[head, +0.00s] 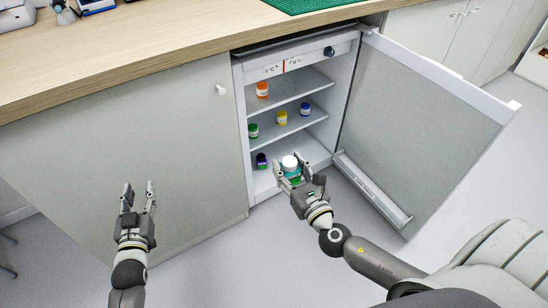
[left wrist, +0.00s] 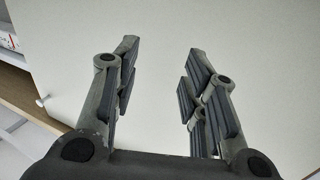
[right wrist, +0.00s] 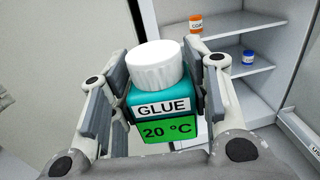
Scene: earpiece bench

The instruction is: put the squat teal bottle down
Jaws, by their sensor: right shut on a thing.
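The squat teal bottle (right wrist: 158,98) has a white ribbed cap, a "GLUE" label and a green "20 °C" label. My right gripper (right wrist: 165,90) is shut on it and holds it upright. In the head view the bottle (head: 290,165) shows at the front of the open fridge's lowest level, with my right gripper (head: 291,178) around it. I cannot tell whether its base touches anything. My left gripper (head: 138,190) is open and empty in front of the cabinet; its spread fingers also show in the left wrist view (left wrist: 160,85).
The open fridge (head: 240,110) holds an orange jar (head: 262,90), a blue jar (head: 305,108), a yellow jar (head: 282,118), a green jar (head: 253,130) and a purple bottle (head: 261,161). Its door (head: 420,120) stands open at right. The wooden bench top (head: 130,60) has a green mat (head: 300,3).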

